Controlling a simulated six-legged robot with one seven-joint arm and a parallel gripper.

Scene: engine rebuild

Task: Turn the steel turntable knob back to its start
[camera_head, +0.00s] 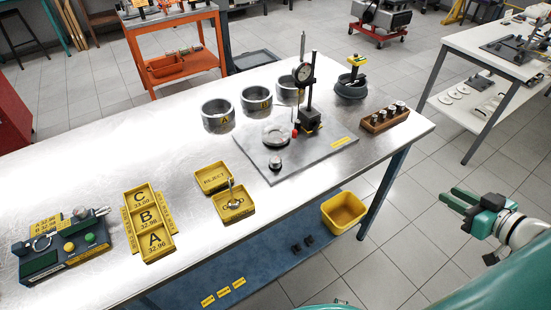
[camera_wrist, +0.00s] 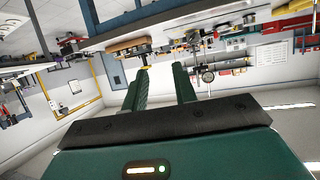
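My gripper (camera_head: 458,203) is off the bench's right side, over the floor, well apart from the knob. In the wrist view my gripper (camera_wrist: 161,82) shows two green fingers with a clear gap between them and nothing held. I cannot make out the knob in the wrist view.
Metal rings (camera_head: 217,117) stand behind the plate, and a wooden block with pins (camera_head: 384,118) stands right of it. Yellow trays (camera_head: 212,178) lie to its left. A yellow bin (camera_head: 343,212) sits below the bench edge. Open floor lies between bench and right table (camera_head: 500,45).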

